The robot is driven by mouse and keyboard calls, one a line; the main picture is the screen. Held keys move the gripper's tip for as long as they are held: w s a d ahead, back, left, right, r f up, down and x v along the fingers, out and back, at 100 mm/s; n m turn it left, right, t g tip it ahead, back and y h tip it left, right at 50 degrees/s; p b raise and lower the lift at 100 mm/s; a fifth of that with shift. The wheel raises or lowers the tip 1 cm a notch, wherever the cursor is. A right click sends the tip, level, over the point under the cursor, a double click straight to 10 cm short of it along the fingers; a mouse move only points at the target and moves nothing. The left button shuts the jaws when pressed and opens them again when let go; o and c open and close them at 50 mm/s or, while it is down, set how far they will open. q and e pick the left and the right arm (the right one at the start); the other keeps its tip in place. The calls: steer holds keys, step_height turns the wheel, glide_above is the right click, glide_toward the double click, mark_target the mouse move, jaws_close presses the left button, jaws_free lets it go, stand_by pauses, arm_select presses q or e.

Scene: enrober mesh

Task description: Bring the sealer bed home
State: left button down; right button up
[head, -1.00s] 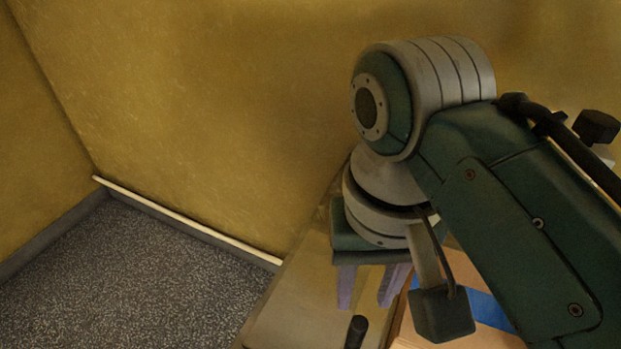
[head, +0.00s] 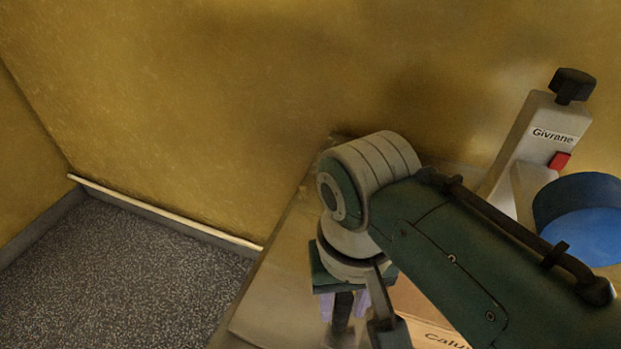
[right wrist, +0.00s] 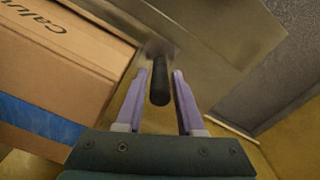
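My right gripper (head: 345,306), with pale purple fingers, points down over the metal surface in the head view. In the right wrist view the right gripper (right wrist: 160,73) is open, with a black cylindrical handle (right wrist: 160,84) between its fingers. A gap shows on each side of the handle in that view. The handle also shows in the head view (head: 342,310), partly covered by my gripper. Its foot meets a grey metal surface (right wrist: 205,50); I cannot tell whether this is the sealer bed. My left gripper is not in view.
A cardboard box (right wrist: 60,55) with blue tape stands beside the gripper. A pale machine marked Givrane (head: 537,130), with a black knob and red switch, stands at right near a blue round object (head: 585,225). A yellow wall (head: 200,110) is behind; speckled floor (head: 120,270) lies left.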

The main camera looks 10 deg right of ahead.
jaws_close()
stand_by(1.2)
